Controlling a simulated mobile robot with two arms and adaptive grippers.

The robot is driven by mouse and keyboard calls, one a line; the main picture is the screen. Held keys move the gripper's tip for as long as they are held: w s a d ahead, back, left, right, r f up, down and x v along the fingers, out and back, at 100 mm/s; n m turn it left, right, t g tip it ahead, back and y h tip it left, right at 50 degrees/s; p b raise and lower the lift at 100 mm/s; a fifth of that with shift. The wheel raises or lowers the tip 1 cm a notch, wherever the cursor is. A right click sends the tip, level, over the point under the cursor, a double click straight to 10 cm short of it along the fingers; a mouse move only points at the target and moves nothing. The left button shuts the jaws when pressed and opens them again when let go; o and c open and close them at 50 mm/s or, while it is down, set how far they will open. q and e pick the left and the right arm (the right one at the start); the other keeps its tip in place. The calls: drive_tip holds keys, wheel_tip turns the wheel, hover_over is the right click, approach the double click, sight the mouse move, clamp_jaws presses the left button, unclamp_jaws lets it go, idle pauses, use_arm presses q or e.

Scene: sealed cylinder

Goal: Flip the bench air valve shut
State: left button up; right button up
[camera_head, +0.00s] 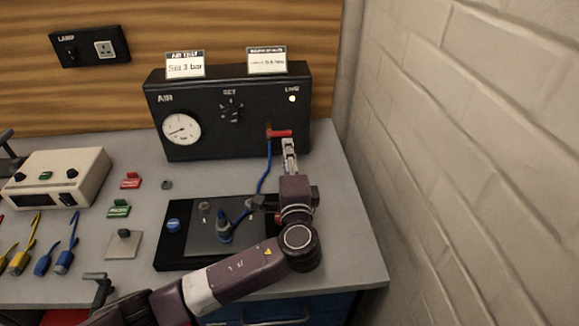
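The black air panel (190,145) stands at the back of the bench. Its air valve has a red lever (281,133) at the lower right of the front face, lying about level and pointing right. A blue hose (266,170) runs down from the valve. My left gripper (289,146) points at the panel with its fingertips just below the lever's right end. I cannot tell whether they touch it. The fingers look narrow and close together, but their opening is too small to judge. My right gripper is not in view.
A black tray (172,248) with a blue fitting (224,232) lies under my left forearm. A dial gauge (181,128) and a set knob (231,110) are on the panel. A cream instrument (75,170) and several cables are at left. A brick wall (470,150) bounds the right.

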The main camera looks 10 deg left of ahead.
use_arm(q)
drive_tip(key=s, duration=0.2)
drive_tip(key=s+d, duration=0.1)
drive_tip(key=s, duration=0.2)
drive_tip(key=shift+s, duration=0.15)
